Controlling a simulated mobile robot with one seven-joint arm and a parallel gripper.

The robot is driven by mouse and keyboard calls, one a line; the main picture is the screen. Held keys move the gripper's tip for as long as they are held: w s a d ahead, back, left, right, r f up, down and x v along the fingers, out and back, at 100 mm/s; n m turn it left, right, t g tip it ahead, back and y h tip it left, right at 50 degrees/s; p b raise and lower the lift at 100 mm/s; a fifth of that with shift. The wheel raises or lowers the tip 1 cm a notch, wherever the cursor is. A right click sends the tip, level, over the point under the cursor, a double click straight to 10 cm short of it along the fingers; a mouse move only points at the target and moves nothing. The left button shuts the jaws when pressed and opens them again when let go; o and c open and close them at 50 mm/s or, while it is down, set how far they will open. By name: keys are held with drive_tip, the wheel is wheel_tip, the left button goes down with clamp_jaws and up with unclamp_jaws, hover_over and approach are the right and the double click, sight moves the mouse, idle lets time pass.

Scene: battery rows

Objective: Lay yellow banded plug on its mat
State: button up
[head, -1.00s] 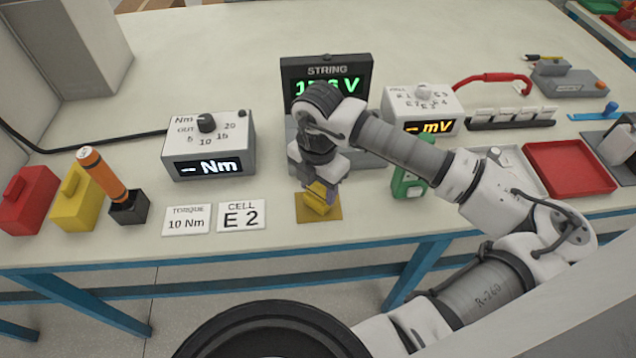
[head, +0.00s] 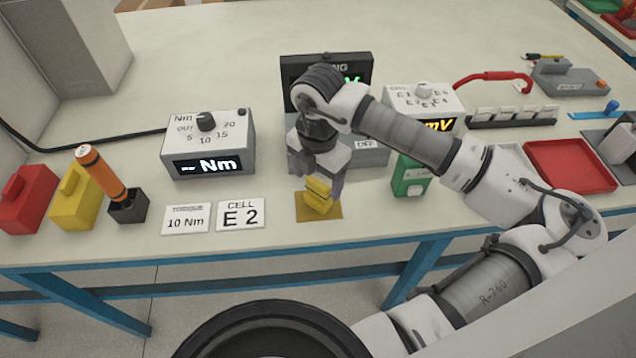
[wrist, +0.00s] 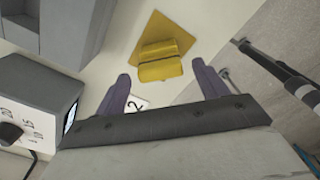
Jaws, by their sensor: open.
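The yellow plug (head: 318,196) lies on its flat yellow-brown mat (head: 302,213), close to the table's front edge. The plug also shows in the wrist view (wrist: 160,66), on the mat (wrist: 158,27), ahead of the fingertips and apart from them. My gripper (head: 318,180) is just above the plug in the head view, pointing down. In the wrist view the two fingers of my gripper (wrist: 160,82) are spread wide with nothing between them.
A grey unit with the STRING display (head: 355,70) stands behind my gripper. A green block (head: 411,177) is to the right. The CELL E2 card (head: 241,214) and torque card (head: 186,219) lie to the left. A red tray (head: 570,165) is at the far right.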

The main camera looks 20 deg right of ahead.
sight(317, 183)
wheel_tip(317, 183, up, 10)
drive_tip(key=b, duration=0.1)
drive_tip(key=shift+f, duration=0.2)
idle(1.2)
drive_tip(key=shift+a, duration=0.1)
